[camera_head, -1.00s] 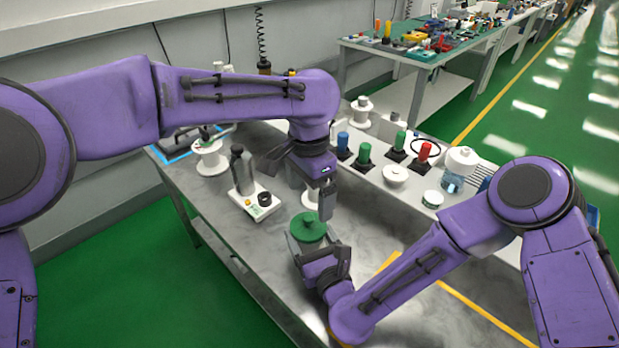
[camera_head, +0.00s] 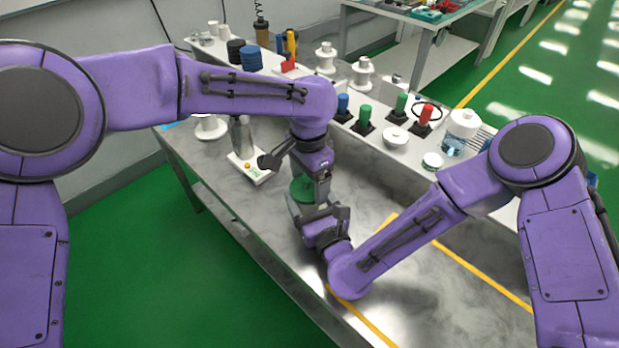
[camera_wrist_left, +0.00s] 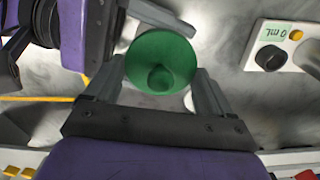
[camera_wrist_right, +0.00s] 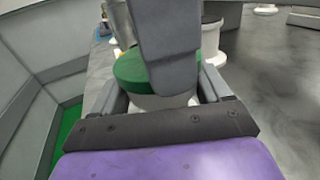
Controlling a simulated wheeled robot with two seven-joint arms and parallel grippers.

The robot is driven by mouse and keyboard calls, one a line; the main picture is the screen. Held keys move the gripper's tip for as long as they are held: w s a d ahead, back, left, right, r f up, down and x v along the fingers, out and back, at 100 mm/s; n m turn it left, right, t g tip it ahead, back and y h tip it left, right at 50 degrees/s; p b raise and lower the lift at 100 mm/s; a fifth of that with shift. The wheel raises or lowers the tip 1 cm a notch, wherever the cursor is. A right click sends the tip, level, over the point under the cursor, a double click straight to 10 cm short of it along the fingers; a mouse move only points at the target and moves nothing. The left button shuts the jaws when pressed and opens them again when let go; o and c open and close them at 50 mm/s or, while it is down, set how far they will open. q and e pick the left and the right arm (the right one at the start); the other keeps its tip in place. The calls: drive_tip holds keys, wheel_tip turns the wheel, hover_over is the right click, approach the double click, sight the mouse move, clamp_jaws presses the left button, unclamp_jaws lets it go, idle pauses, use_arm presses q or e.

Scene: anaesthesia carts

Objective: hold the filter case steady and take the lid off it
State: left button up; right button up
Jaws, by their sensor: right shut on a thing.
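The filter case has a green round lid with a knob (camera_wrist_left: 160,60), seen from above in the left wrist view. In the head view the lid (camera_head: 301,191) is partly covered by my left gripper. The white case body (camera_wrist_right: 160,101) shows below the lid in the right wrist view. My right gripper (camera_wrist_right: 160,88) is shut on the case body, a finger on each side. My left gripper (camera_wrist_left: 155,82) points down over the lid, its fingers apart on either side of it. I cannot tell whether they touch the lid.
The table's front right is clear, with yellow tape (camera_head: 480,297).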

use_arm(q)
drive_tip(key=shift+r, duration=0.15)
idle(0.3)
drive_tip(key=shift+r, duration=0.95)
drive_tip(key=shift+r, duration=2)
use_arm(e)
drive_tip(key=o, duration=1.5)
drive_tip(key=shift+c, duration=0.2)
